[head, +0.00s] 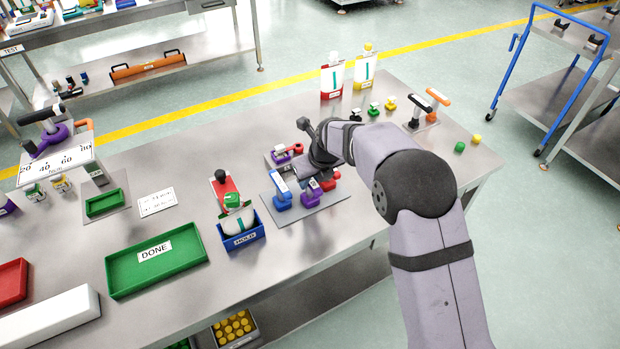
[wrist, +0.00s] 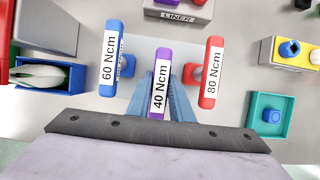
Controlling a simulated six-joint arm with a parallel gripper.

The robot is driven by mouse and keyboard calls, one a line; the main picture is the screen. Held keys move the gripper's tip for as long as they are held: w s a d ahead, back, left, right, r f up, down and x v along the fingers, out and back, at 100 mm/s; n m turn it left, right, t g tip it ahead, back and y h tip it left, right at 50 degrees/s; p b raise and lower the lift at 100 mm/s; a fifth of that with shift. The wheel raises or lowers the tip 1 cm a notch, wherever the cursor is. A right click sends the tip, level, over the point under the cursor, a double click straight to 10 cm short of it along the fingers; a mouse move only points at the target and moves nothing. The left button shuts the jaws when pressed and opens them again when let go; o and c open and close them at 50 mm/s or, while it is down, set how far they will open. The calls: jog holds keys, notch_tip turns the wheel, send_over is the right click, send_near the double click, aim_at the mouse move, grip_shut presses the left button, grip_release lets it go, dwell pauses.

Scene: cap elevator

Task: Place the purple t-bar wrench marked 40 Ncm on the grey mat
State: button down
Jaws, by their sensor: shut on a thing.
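The purple t-bar wrench (head: 311,194) is among the wrenches on a grey mat (head: 277,222) in the head view. Its handle, marked 40 Ncm, shows in the wrist view (wrist: 160,83). My gripper (wrist: 164,88) is shut on it, with a blue finger on either side of the handle. In the head view my gripper (head: 319,168) is above the purple wrench and partly covers it. I cannot tell whether its base touches the mat. The grey mat also shows in the wrist view (wrist: 146,49), behind the handles.
A blue 60 Ncm wrench (wrist: 109,60) is close on the left and a red 80 Ncm wrench (wrist: 211,72) close on the right. A blue HOLD bin (head: 242,237) and green DONE tray (head: 155,262) lie left of the mat.

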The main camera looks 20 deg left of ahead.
jog(key=shift+f, duration=0.1)
jog(key=c, duration=1.6)
grip_release()
jog(key=b+v, duration=0.2)
jog(key=v, duration=1)
jog(key=s+d+f+n+h, duration=0.15)
jog(key=s+d+n, duration=0.25)
jog(key=d+n, duration=0.6)
jog(key=s+d+f+n+g, duration=0.1)
jog(key=s+d+f+n, duration=0.1)
jog(key=s+d+n, duration=0.3)
jog(key=s+d+f+n+g+h, duration=0.1)
jog(key=s+d+f+n, duration=0.2)
jog(key=s+d+n, duration=0.3)
jog(key=s+d+f+n+g, duration=0.1)
jog(key=s+d+f+n, duration=0.2)
jog(key=s+d+n, duration=0.3)
jog(key=shift+s+d+f+h, duration=0.1)
jog(key=shift+s+d, duration=0.35)
jog(key=shift+s, duration=0.2)
jog(key=shift+s+d+r+h, duration=0.15)
jog(key=shift+s+d, duration=0.3)
jog(key=shift+s, duration=0.25)
jog(key=shift+s+d+f+h, duration=0.15)
jog(key=shift+s+d, duration=0.25)
jog(key=shift+s, duration=0.25)
